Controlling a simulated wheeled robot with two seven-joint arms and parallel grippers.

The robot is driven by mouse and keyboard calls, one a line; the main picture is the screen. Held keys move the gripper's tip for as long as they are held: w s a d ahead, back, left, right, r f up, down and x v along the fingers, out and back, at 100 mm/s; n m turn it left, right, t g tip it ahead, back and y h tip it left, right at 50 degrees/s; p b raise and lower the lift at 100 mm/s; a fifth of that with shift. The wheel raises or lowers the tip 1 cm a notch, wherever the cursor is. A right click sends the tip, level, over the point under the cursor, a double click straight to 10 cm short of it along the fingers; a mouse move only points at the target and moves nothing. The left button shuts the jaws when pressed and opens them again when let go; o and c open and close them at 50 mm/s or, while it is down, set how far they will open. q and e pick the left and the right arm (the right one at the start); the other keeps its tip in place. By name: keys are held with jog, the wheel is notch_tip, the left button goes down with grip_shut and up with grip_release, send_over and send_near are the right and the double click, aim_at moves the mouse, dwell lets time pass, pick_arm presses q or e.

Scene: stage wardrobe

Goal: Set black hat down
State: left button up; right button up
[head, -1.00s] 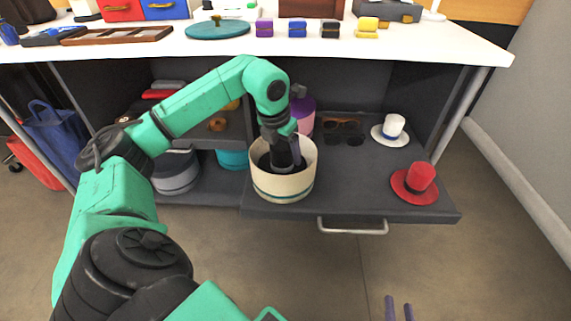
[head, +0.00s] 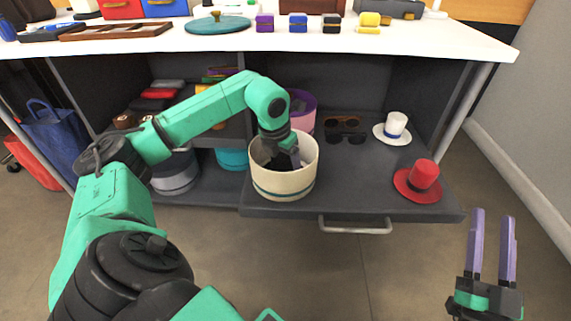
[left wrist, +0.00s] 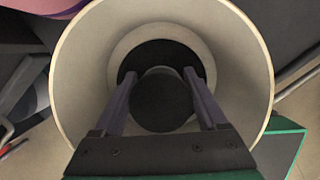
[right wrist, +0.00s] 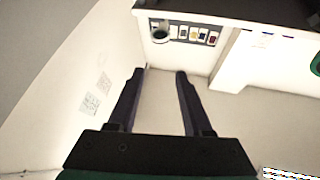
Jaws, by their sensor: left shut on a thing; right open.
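The black hat (left wrist: 163,103) is inside a cream round box (head: 284,183) with a teal band. In the left wrist view its dark crown is between my left gripper's fingers (left wrist: 160,76), and my left gripper is shut on it. A pale ring surrounds the hat's dark brim; I cannot tell whether the hat touches the box floor. In the head view my left gripper (head: 285,155) reaches down into the box, and the box wall hides most of the hat. My right gripper (head: 492,220) is open and empty at the lower right, in front of the shelf.
The box stands on a dark pulled-out shelf (head: 350,205) with a handle. A red hat (head: 423,177), a white hat (head: 396,125), sunglasses (head: 345,135) and a purple container (head: 303,105) are on it too. The white tabletop (head: 420,45) overhangs above. The shelf's front middle is clear.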

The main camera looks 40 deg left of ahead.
jog(key=shift+r, duration=0.2)
pick_arm(q)
jog(key=shift+f, duration=0.1)
pick_arm(e)
jog(key=shift+r, duration=0.35)
pick_arm(q)
jog(key=o, duration=1.3)
pick_arm(e)
jog(key=shift+t, duration=0.3)
jog(key=shift+r, duration=0.1)
